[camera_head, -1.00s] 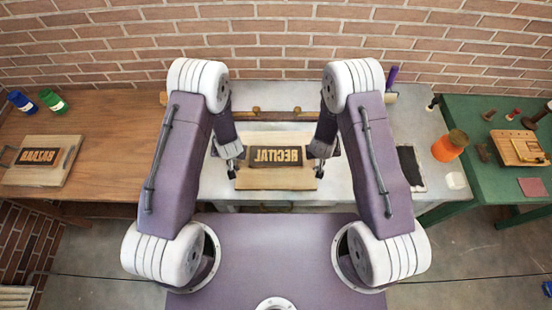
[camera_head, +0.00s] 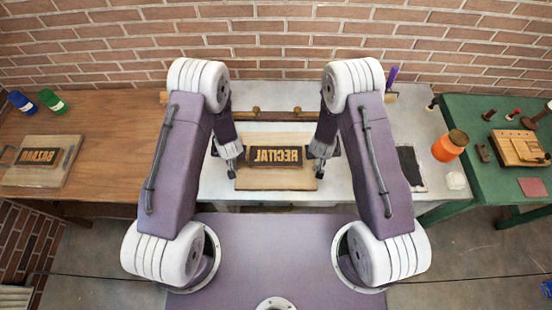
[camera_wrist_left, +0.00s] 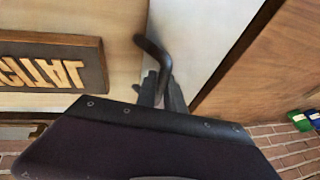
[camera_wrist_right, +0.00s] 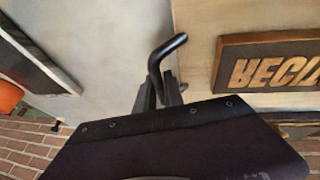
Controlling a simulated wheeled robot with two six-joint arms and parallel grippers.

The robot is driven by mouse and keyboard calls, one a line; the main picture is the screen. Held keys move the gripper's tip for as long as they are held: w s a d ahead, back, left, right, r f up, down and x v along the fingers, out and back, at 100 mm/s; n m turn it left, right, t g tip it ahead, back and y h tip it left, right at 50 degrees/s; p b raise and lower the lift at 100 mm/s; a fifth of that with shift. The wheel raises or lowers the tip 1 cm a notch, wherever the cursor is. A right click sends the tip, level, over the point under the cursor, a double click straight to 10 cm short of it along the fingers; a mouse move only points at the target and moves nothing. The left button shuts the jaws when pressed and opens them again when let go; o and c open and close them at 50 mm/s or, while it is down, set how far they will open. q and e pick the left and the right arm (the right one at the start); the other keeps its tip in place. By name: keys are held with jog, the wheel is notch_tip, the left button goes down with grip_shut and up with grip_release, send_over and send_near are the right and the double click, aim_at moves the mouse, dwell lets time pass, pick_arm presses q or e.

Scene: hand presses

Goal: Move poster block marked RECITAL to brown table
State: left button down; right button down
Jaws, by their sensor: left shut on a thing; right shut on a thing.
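The poster block marked RECITAL (camera_head: 276,158), with mirrored raised letters on a dark plate, sits on a pale wooden board over the middle grey table (camera_head: 348,190). My left gripper (camera_head: 234,162) is at its left end, shut on a black bent handle (camera_wrist_left: 153,55). My right gripper (camera_head: 318,160) is at its right end, shut on a similar black handle (camera_wrist_right: 166,52). The board looks level; whether it touches the table or hangs just above it, I cannot tell. The brown table (camera_head: 110,135) stands on the left.
Another block marked BAZAAR (camera_head: 38,156) lies on a board at the brown table's left, with blue (camera_head: 20,101) and green (camera_head: 52,100) bottles behind. The brown table's right part is clear. An orange jar (camera_head: 450,146) stands right, near a green table (camera_head: 487,185). A brick wall rises behind.

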pick_arm(q)
jog(key=shift+r, duration=0.15)
pick_arm(e)
jog(key=shift+r, duration=0.2)
dwell(0.6)
